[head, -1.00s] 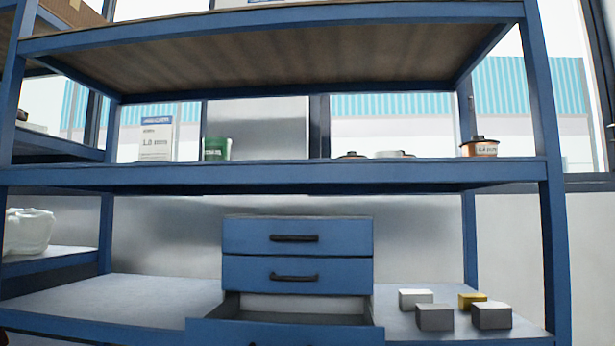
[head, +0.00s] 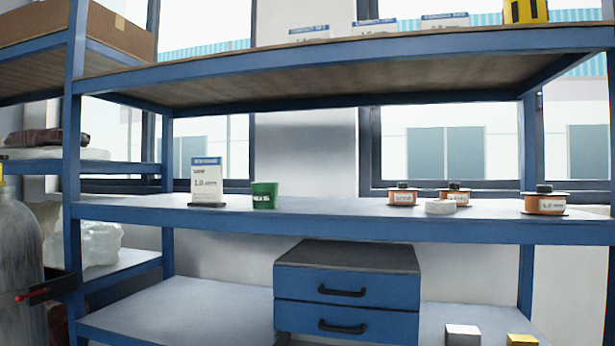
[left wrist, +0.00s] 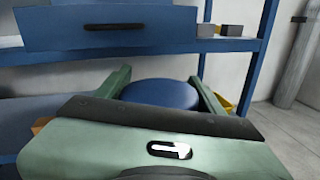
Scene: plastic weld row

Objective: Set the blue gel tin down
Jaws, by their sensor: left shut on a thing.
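The blue gel tin (left wrist: 160,93) shows as a round blue lid in the left wrist view. My left gripper (left wrist: 161,88) is shut on it, with one green finger at each side. The tin is held in front of the blue shelf, apart from the drawer front (left wrist: 110,27) above it in that view. Its underside is hidden. Neither gripper nor the tin shows in the head view.
The middle shelf (head: 330,228) carries a white carton (head: 206,183), a green tub (head: 264,195) and orange-labelled spools (head: 544,203), with bare board between. Below stands a drawer unit (head: 346,290); blocks (head: 462,335) lie right of it. A gas cylinder (head: 18,265) stands at left.

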